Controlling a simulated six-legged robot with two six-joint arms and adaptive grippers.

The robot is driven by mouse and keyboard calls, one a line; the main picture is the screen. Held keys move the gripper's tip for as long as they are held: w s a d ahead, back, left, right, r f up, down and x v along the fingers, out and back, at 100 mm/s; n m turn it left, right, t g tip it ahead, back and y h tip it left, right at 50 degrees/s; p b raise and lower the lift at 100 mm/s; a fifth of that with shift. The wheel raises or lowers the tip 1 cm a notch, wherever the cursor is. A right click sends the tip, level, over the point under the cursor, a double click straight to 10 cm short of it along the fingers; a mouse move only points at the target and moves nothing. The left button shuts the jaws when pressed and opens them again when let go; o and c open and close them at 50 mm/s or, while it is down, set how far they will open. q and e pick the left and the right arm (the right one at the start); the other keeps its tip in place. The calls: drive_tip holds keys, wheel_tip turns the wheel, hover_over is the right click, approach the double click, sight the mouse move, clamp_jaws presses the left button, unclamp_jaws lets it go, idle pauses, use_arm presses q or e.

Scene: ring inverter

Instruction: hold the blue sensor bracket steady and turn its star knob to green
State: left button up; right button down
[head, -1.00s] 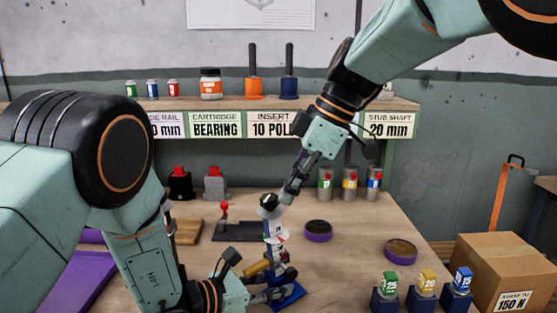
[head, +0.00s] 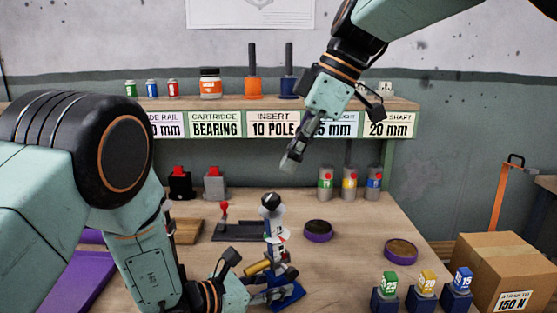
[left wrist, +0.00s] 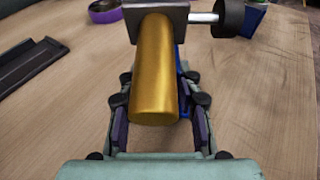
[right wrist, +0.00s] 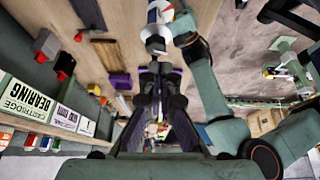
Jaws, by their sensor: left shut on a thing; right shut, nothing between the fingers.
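The sensor bracket stands on the bench on a blue foot (head: 290,297), with an upright post carrying a white dial with coloured marks (head: 279,239). A black-and-white rounded top (head: 271,201) crowns the post; I cannot clearly make out the star knob or which colour it points to. A gold cylinder (head: 257,268) sticks out of the bracket's side. My left gripper (head: 268,283) is shut on this gold cylinder, which lies between its fingers in the left wrist view (left wrist: 156,75). My right gripper (head: 287,164) is shut and empty, above and apart from the bracket's top.
A dark plate with a red-topped lever (head: 224,218) lies left of the bracket. Two purple-rimmed discs (head: 318,231) lie to its right. Several numbered blocks (head: 422,284) stand at the front right. Coloured-band cylinders (head: 349,181) stand at the back under the shelf (head: 230,107).

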drive_tip(key=shift+w+d+f, duration=0.1)
drive_tip(key=shift+w+f, duration=0.25)
drive_tip(key=shift+f, duration=0.6)
drive_tip(key=shift+w+a+f, duration=0.1)
drive_tip(key=shift+w+f, duration=0.25)
drive_tip(key=shift+f, duration=0.65)
drive_tip(key=shift+w+d+f, duration=0.1)
drive_tip(key=shift+w+f, duration=0.25)
drive_tip(key=shift+f, duration=0.6)
drive_tip(key=shift+s+a, duration=0.35)
drive_tip(key=shift+a, duration=0.25)
drive_tip(key=shift+s, duration=0.7)
drive_tip(key=shift+d, duration=0.15)
idle(0.3)
drive_tip(key=shift+s+d, duration=0.1)
drive_tip(key=shift+d, duration=0.15)
wheel_tip(320, 180, up, 6)
hover_over(279, 203)
drive_tip(key=d, duration=0.2)
drive_tip(key=shift+s+a, duration=0.15)
drive_tip(key=shift+s, duration=0.15)
